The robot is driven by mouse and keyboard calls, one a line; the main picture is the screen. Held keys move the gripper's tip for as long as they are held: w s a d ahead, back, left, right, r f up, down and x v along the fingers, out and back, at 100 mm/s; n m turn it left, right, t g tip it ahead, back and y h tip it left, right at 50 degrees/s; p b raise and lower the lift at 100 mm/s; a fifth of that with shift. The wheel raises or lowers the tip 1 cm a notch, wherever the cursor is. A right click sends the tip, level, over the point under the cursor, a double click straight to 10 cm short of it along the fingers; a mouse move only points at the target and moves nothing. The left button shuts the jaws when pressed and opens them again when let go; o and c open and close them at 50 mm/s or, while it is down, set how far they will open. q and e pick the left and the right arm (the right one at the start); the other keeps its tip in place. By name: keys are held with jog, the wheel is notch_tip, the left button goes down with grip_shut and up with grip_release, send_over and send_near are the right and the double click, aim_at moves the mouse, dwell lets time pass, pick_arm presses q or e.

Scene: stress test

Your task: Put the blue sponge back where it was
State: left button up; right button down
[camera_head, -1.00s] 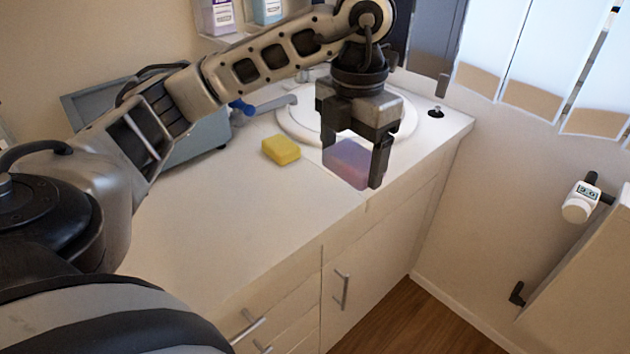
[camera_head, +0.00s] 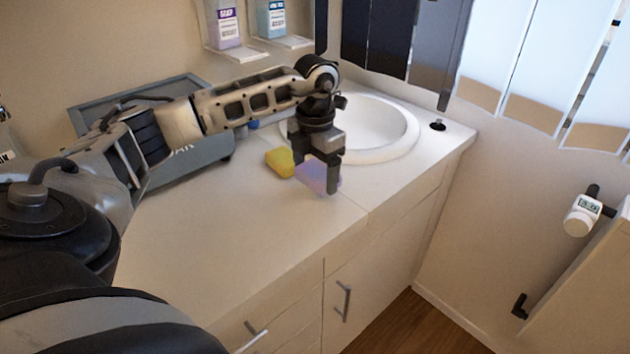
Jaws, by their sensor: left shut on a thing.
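The blue sponge (camera_head: 317,180), which looks bluish purple, is on or just above the white counter, in front of the round sink. My left gripper (camera_head: 315,172) points down and is shut on it, with a finger covering part of it. I cannot tell whether the sponge touches the counter. A yellow sponge (camera_head: 280,162) lies on the counter just left of the gripper, very close to the blue sponge. My right gripper is not in view.
The sink (camera_head: 408,140) is behind and right of the gripper. A grey box-like device (camera_head: 190,160) stands at the back left. Two bottles, purple (camera_head: 228,28) and blue (camera_head: 271,20), stand on wall shelves. The counter's front (camera_head: 240,230) is clear.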

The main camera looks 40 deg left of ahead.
aim_at(315, 172)
pick_arm(q)
notch_tip(315, 172, down, 3)
jog(key=shift+r, duration=0.2)
jog(key=shift+f+p, duration=0.25)
jog(key=shift+p, duration=0.05)
jog(key=shift+f, duration=0.15)
jog(key=o, duration=0.9)
jog(key=shift+o, duration=0.2)
